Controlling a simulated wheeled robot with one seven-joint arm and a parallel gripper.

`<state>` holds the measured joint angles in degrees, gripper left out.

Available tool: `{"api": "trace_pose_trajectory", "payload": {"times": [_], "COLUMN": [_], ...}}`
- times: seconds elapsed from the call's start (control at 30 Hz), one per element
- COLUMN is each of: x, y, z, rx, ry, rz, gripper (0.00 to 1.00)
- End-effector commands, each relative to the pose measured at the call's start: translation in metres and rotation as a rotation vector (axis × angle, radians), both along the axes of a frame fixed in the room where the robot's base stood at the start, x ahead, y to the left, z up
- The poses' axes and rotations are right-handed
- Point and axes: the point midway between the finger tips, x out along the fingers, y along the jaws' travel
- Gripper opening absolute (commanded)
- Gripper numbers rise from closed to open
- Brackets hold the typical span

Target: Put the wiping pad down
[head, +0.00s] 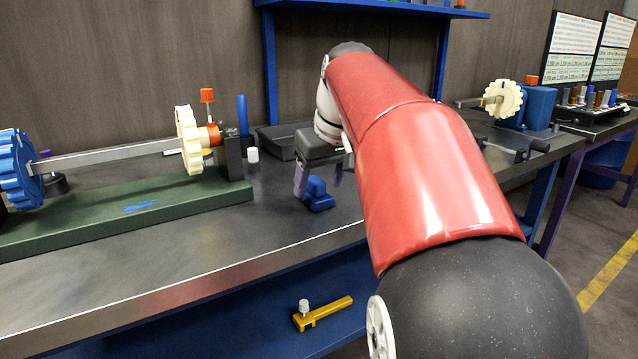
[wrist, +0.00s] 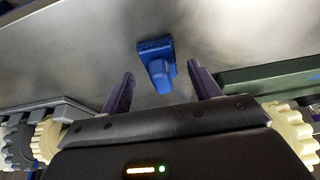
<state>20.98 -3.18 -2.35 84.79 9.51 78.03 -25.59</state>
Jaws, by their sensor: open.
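The wiping pad (head: 317,194) is a blue block with a raised grip, resting on the grey metal bench top. In the wrist view the pad (wrist: 157,68) lies ahead of my gripper, between the lines of its two fingers. My gripper (head: 318,181) is open, with its purple fingers spread just above and beside the pad. In the wrist view the gripper (wrist: 160,88) holds nothing between its fingers. My red arm hides part of the bench to the right of the pad.
A green base (head: 130,212) with the shaft and gears stands at the left. A dark tray (head: 277,140) lies behind the gripper. A white gear on a blue unit (head: 538,107) stands at the right. The bench's front edge (head: 250,257) is clear; a yellow clamp (head: 325,312) lies below.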

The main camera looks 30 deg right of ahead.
Motion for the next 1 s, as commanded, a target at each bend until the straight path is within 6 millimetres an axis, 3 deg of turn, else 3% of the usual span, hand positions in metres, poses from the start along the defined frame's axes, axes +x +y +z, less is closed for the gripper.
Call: {"api": "trace_pose_trajectory", "payload": {"times": [0.3, 0.5, 0.83, 1.0], "x": [-0.026, -0.037, -0.041, -0.050], "y": [-0.001, -0.001, -0.001, 0.016], "z": [0.067, 0.092, 0.098, 0.083], "rx": [-0.002, -0.001, 0.000, 0.005], "ry": [-0.005, -0.002, -0.001, -0.006], "rz": [0.000, 0.000, 0.000, -0.006], "gripper": [0.62, 0.62, 0.62, 0.62]}}
